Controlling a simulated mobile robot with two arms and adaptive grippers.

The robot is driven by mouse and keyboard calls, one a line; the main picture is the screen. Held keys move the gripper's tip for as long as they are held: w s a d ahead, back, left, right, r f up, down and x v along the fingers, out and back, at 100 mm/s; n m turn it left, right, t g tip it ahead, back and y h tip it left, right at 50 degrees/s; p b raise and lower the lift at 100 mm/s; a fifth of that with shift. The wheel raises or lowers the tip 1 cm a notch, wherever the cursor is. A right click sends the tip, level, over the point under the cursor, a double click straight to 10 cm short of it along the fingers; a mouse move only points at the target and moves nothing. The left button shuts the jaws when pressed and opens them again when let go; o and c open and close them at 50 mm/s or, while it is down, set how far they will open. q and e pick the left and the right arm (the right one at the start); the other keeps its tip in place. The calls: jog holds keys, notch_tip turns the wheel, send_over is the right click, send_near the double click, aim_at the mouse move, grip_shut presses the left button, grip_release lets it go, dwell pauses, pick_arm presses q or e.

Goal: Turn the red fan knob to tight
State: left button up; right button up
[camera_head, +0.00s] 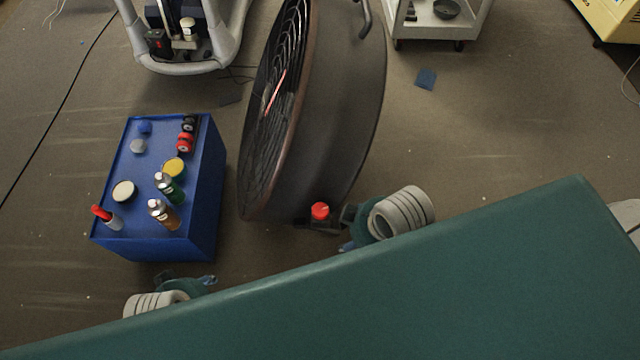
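The red fan knob (320,211) sits low at the base of the large dark drum fan (340,110), on its near side. My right gripper (346,215) is just to the right of the knob, with its dark front end close to it. I cannot tell whether it touches the knob, and its fingers are too small to read. My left gripper (180,279) is low at the left, in front of the blue box and away from the fan. Its fingers are partly hidden and its opening is unclear.
A blue box (203,205) left of the fan carries several bottles, jars and rolls. A large teal surface fills the foreground and hides much of my arms. A white cart (440,25) stands behind right. A blue scrap (426,79) lies on open floor.

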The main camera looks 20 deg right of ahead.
jog(key=w+a+r+n+p, duration=0.2)
jog(key=w+p, duration=0.1)
jog(key=w, duration=0.1)
pick_arm(q)
jog(key=s+f+g, duration=0.1)
jog(key=s+f, duration=0.3)
jog(key=f, duration=0.4)
jog(key=s+f, duration=0.3)
jog(key=f, duration=0.6)
pick_arm(e)
jog(key=n+g, duration=0.3)
jog(key=n, duration=0.6)
send_near(322, 209)
jog(key=shift+h, duration=0.4)
jog(key=f, duration=0.9)
jog(key=shift+s+a+b, duration=0.1)
jog(key=shift+a+b, duration=0.25)
pick_arm(q)
jog(key=s+a+f+g, duration=0.1)
jog(key=s+a+f, duration=0.2)
jog(key=s+f, duration=0.7)
jog(key=s, duration=0.3)
jog(key=shift+s+a+f, duration=0.2)
jog(key=shift+s+f, duration=0.15)
jog(key=shift+f, duration=0.05)
pick_arm(e)
jog(key=c, duration=1.2)
